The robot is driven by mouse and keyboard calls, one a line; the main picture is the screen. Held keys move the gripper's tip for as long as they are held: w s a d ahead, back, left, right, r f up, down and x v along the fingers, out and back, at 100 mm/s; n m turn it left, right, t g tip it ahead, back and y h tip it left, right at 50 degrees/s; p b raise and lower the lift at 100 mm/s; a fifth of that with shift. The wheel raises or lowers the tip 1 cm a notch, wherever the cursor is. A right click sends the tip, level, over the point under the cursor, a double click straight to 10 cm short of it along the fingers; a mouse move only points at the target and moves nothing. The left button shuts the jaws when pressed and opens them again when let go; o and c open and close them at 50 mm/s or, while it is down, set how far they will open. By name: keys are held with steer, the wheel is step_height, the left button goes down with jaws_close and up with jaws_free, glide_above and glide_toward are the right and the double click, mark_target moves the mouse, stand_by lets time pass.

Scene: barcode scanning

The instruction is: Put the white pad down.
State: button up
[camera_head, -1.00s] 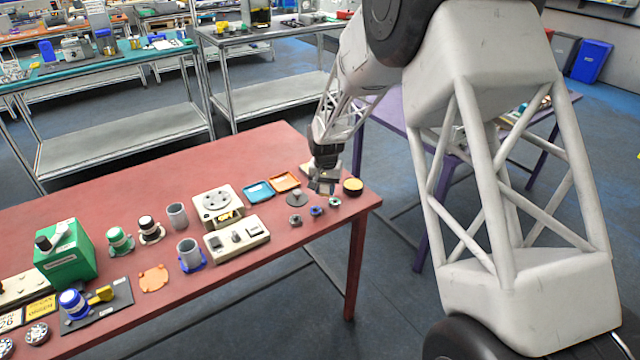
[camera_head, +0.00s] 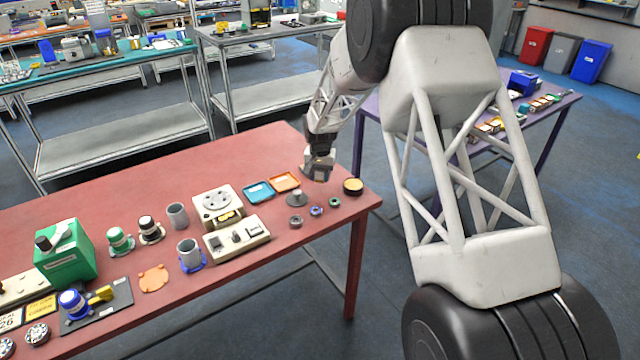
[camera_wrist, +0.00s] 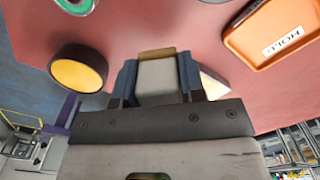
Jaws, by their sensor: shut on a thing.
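My gripper (camera_wrist: 157,85) is shut on a pale grey-white pad (camera_wrist: 158,78) with a tan far edge, held between its two blue-grey fingers. In the head view my gripper (camera_head: 318,174) is over the right end of the red table, left of a round yellow-topped black disc (camera_head: 353,186). The pad is too small there to make out clearly. In the wrist view, red tabletop shows beyond the pad. I cannot tell whether the pad touches it.
An orange tray (camera_head: 286,181) and a blue tray (camera_head: 258,192) lie left of my gripper. A grey knobbed disc (camera_head: 296,199) and several small round parts lie in front. A white device (camera_head: 237,238) stands further left. The red table's right edge (camera_head: 372,205) is close.

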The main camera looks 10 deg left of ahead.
mark_target(320, 182)
steer(key=shift+f, duration=1.8)
steer(key=o, duration=1)
steer(key=shift+f, duration=0.1)
step_height(320, 182, up, 12)
steer(key=shift+r, duration=0.15)
steer(key=shift+d+r, duration=0.1)
